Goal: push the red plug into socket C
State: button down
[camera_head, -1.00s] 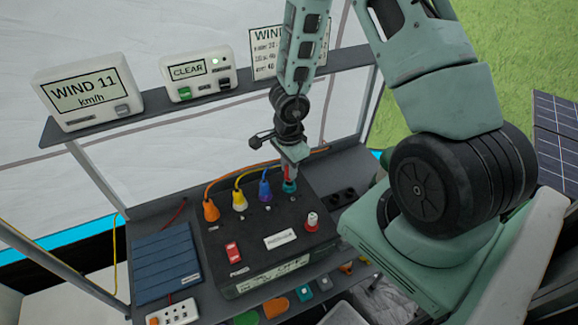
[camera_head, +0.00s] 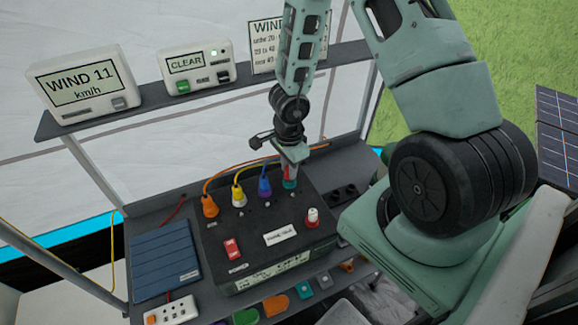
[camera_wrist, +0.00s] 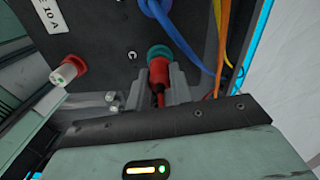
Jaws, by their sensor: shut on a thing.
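The ring hides the socket opening, so I cannot tell how deep the plug sits. In the head view my gripper (camera_head: 290,167) points down over the right end of the plug row, with the teal ring (camera_head: 289,184) just below it.
The black box (camera_head: 215,262) also bears orange (camera_head: 209,206), yellow (camera_head: 238,196) and blue (camera_head: 265,188) plugs with cables, left of my gripper. A red-and-white knob (camera_head: 312,216) and a red switch (camera_head: 232,249) stand nearer the front. A shelf (camera_head: 150,108) with displays is behind.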

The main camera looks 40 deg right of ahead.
jog(key=shift+f+b, duration=0.3)
jog(key=shift+f, duration=0.15)
jog(key=c, duration=1.2)
grip_release()
jog(key=shift+o, duration=0.2)
jog(key=shift+r, duration=0.1)
notch_tip(320, 180, up, 17)
jog(key=p, duration=0.9)
jog(key=shift+r+p, duration=0.15)
jog(key=shift+p, duration=0.2)
